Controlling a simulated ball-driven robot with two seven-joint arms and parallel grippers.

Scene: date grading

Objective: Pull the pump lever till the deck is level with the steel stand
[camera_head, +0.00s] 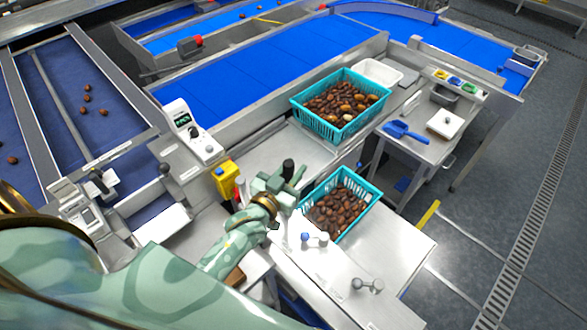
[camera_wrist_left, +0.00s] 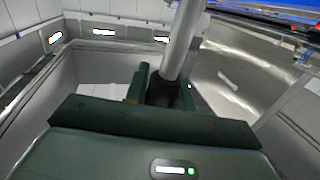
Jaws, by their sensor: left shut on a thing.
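My left gripper (camera_head: 284,182) is shut on the pump lever near the middle of the head view. The lever's black top (camera_head: 288,166) sticks up above the fingers. In the left wrist view the lever is a steel rod (camera_wrist_left: 183,40) with a black sleeve (camera_wrist_left: 162,92) between the green fingers. A pale flat top (camera_head: 400,245), seemingly the deck, carries a teal crate of dates (camera_head: 375,194). Behind it a steel surface (camera_head: 258,158), perhaps the stand, carries another teal crate (camera_head: 297,113). I cannot tell their height difference. My right gripper is out of view.
A yellow box (camera_head: 226,175) and a grey control box (camera_head: 190,133) stand left of the lever. A side table (camera_head: 415,150) with a blue scoop (camera_head: 400,130) stands at right. Blue conveyors (camera_head: 235,80) run behind. The floor at right is clear.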

